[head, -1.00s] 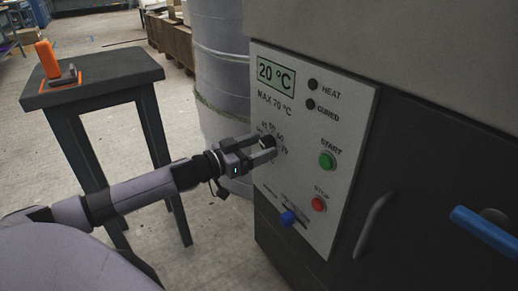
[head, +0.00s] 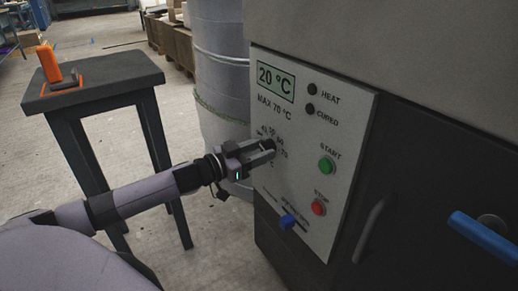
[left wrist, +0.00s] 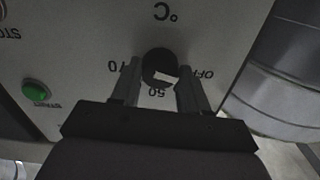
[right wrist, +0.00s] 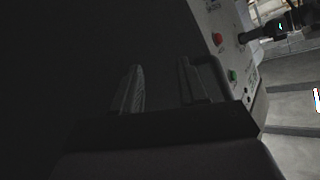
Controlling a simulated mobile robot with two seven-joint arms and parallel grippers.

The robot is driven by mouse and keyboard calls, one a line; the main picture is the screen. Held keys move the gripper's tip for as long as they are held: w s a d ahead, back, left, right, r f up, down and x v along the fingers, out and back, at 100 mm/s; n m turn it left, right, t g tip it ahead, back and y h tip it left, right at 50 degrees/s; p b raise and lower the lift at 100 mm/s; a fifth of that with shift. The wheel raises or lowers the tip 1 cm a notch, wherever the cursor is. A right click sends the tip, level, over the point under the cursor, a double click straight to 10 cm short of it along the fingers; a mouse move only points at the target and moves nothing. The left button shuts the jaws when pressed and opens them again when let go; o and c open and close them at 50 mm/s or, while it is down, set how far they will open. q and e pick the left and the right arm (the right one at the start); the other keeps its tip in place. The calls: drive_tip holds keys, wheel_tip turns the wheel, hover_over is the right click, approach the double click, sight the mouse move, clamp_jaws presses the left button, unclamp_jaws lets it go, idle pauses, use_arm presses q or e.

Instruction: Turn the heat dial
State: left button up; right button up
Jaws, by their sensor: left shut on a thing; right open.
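The heat dial (left wrist: 158,66) is a round black knob with a white mark, on the pale control panel (head: 300,225). My left gripper (head: 269,149) reaches it from the left. In the left wrist view the fingers (left wrist: 159,84) are shut on the dial's two sides. The printed 50, 70 and OFF show around it, upside down. In the head view the fingers largely hide the dial. The display (head: 275,80) reads 20 °C. The HEAT lamp (head: 312,89) and CURED lamp (head: 310,109) are dark. My right gripper (right wrist: 162,90) is open and empty before a dark surface.
A dark door handle (head: 372,228) and a blue bar (head: 487,240) stick out at right. A dark stool (head: 105,91) holds an orange tool (head: 49,64).

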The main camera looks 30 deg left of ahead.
use_arm(q)
drive_tip(key=shift+r+m, duration=0.15)
drive_tip(key=shift+m, duration=0.25)
drive_tip(key=shift+m+p, duration=1.25)
drive_tip(key=shift+m, duration=0.55)
drive_tip(key=shift+m+p, duration=0.35)
drive_tip(key=shift+m, duration=0.85)
use_arm(e)
drive_tip(key=shift+s+d+r+n+h, duration=0.15)
drive_tip(key=shift+d+h, duration=0.3)
drive_tip(key=shift+d, duration=0.2)
drive_tip(key=shift+s+d+r+n+h, duration=0.1)
drive_tip(key=shift+d+r+n+h, duration=0.05)
drive_tip(key=shift+d+h, duration=0.4)
drive_tip(key=shift+d, duration=0.15)
use_arm(q)
drive_tip(key=o, duration=1.1)
drive_tip(key=shift+c, duration=0.2)
drive_tip(key=shift+s, duration=0.1)
